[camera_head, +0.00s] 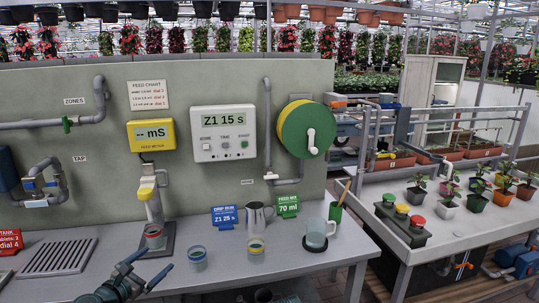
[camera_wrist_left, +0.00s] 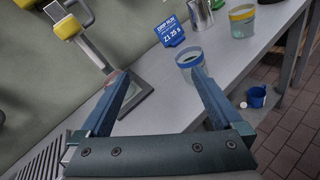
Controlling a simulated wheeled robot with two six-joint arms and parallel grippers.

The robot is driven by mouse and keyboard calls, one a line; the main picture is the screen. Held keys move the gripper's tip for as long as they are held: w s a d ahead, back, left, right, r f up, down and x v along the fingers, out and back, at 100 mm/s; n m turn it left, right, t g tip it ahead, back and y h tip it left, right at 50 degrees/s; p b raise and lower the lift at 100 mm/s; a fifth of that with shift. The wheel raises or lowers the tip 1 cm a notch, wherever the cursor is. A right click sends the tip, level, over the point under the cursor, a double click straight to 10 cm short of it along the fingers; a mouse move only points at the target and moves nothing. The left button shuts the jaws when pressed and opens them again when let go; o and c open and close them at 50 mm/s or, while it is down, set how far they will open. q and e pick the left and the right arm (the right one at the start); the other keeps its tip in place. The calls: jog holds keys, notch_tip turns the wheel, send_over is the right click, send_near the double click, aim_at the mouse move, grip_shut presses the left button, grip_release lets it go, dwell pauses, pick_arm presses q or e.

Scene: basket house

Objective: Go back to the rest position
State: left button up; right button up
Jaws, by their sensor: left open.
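My left gripper (camera_head: 147,267) is open and empty above the front of the grey bench (camera_head: 100,262). In the left wrist view its two blue fingers (camera_wrist_left: 160,74) stand wide apart with nothing between them. A blue-rimmed jar (camera_head: 197,259) stands to its right on the bench; it also shows beyond the right finger in the left wrist view (camera_wrist_left: 187,60). A red-rimmed jar (camera_head: 154,239) stands on a dark pad under the yellow-topped spout (camera_head: 147,191). My right gripper is not visible.
A yellow-rimmed jar (camera_head: 256,250), metal jug (camera_head: 256,215), clear mug (camera_head: 317,232) and green cup (camera_head: 336,211) stand farther right. A drain grate (camera_head: 60,257) lies at left. The panel (camera_head: 230,90) rises behind.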

pick_arm(q)
jog(key=s+d+f+m+g+h+b, duration=0.15)
jog(key=d+f+m+g, duration=0.25)
jog(key=d+f+m, duration=0.45)
jog(key=s+d+f+m+g+h+b, duration=0.1)
jog(key=s+d+f+m+g+b, duration=0.15)
jog(key=d+f+m+g, duration=0.65)
jog(key=s+d+f+m+g+y+b, duration=0.1)
jog(key=s+d+f+m+y+b, duration=0.1)
jog(key=s+d+f+m+y, duration=0.4)
jog(key=s+d+f+m+g+y+b, duration=0.2)
jog(key=s+d+f+m+b, duration=0.15)
jog(key=s+m, duration=0.55)
notch_tip(320, 180, up, 16)
jog(key=p, duration=1.6)
jog(key=shift+p, duration=0.4)
jog(key=shift+f, duration=0.1)
